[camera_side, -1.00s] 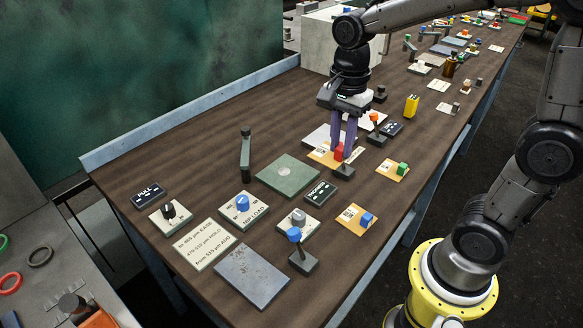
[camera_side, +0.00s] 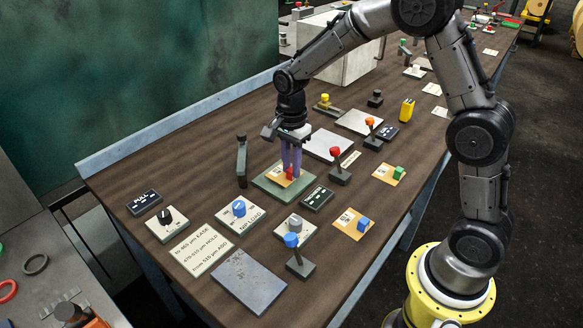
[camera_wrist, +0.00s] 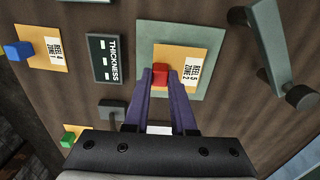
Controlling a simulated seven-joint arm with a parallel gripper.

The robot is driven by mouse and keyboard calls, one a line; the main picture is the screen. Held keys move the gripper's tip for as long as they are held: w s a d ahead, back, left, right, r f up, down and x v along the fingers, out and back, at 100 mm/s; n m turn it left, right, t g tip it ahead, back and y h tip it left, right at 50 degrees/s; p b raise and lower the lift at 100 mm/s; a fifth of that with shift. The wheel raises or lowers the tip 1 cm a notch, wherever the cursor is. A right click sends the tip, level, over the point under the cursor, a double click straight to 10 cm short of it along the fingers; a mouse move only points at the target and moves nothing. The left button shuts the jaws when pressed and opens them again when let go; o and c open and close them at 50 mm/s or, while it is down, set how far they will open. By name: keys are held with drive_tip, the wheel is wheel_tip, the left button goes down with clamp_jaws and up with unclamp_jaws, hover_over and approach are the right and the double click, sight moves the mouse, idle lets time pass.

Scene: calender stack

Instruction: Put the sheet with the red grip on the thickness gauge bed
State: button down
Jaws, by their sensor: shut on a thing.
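The orange sheet with the red grip (camera_side: 278,179) is over the green thickness gauge bed (camera_side: 267,190). My gripper (camera_side: 290,170) points down over the bed and is shut on the red grip (camera_wrist: 160,75). In the wrist view the sheet (camera_wrist: 205,62), labelled "REEL 5 ZONE 2", lies within the outline of the green bed (camera_wrist: 218,38). I cannot tell if the sheet touches the bed or hangs just above it. My fingers hide part of the sheet.
A thickness display (camera_side: 318,198) is right of the bed, and a dark gauge post (camera_side: 242,165) stands at its left. A red-knobbed lever (camera_side: 336,160) is close behind. Sheets with a blue grip (camera_side: 352,223) and a green grip (camera_side: 389,173) lie to the right.

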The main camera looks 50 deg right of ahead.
drive_tip(key=shift+f, duration=0.5)
drive_tip(key=shift+f, duration=0.15)
drive_tip(key=c, duration=0.7)
unclamp_jaws()
drive_tip(key=shift+c, duration=0.2)
